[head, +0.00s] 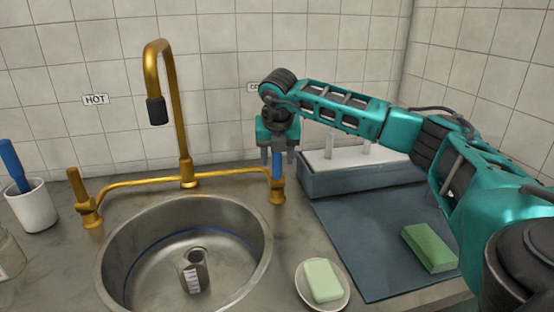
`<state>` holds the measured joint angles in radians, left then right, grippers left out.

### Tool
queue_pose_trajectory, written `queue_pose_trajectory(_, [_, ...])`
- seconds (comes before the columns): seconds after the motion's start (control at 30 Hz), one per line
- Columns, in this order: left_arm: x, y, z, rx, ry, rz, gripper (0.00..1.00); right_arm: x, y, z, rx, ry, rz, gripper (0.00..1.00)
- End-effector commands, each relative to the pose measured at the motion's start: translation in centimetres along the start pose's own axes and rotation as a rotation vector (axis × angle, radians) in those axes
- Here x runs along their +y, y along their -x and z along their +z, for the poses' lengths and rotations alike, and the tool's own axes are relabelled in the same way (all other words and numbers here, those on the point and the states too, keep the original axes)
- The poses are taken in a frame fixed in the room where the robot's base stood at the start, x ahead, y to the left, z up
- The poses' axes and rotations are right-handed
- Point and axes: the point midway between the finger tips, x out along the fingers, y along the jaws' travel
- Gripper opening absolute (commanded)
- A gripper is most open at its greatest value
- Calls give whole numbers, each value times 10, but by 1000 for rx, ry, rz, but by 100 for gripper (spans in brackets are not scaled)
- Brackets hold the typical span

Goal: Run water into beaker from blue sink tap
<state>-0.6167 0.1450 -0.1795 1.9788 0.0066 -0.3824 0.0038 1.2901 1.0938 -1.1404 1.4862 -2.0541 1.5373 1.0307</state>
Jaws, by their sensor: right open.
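A small glass beaker (193,277) with white markings stands in the round steel sink (118,248), near the drain. The brass spout (156,108) with its dark tip hangs above the sink, and no stream of water shows from it. The blue tap handle (277,168) stands upright on the right end of the brass pipe. My right gripper (277,160) is open, pointing down, with its fingers on either side of the blue handle. I cannot tell whether they touch it. My left gripper is not in view.
A brass left tap handle (78,187) stands below the HOT label (96,99). A soap dish (338,299) with pale green soap sits right of the sink. A green sponge (429,247) lies on the grey mat (350,232). A white cup (33,208) stands far left.

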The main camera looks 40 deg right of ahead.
Motion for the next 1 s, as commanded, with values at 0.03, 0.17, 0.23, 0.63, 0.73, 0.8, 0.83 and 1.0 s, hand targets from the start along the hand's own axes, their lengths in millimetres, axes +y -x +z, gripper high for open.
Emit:
queue_pose_trajectory(0.03, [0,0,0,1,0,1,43,0,-6,0,1,0,-1,52])
queue_pose_trajectory(0.17, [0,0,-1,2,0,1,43,0,-12,-1,1,2,0,52])
queue_pose_trajectory(0.23, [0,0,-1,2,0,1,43,0,-14,0,0,1,0,52])
queue_pose_trajectory(0.63, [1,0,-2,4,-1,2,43,0,-13,0,0,1,0,34])
queue_pose_trajectory(0.73, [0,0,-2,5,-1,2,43,0,-13,0,0,1,0,24])
queue_pose_trajectory(0.8, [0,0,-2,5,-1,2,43,0,-13,0,0,1,0,17])
queue_pose_trajectory(0.83, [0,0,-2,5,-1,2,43,0,-13,0,0,1,0,14])
queue_pose_trajectory(1.0, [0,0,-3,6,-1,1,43,0,-13,0,0,1,0,0])
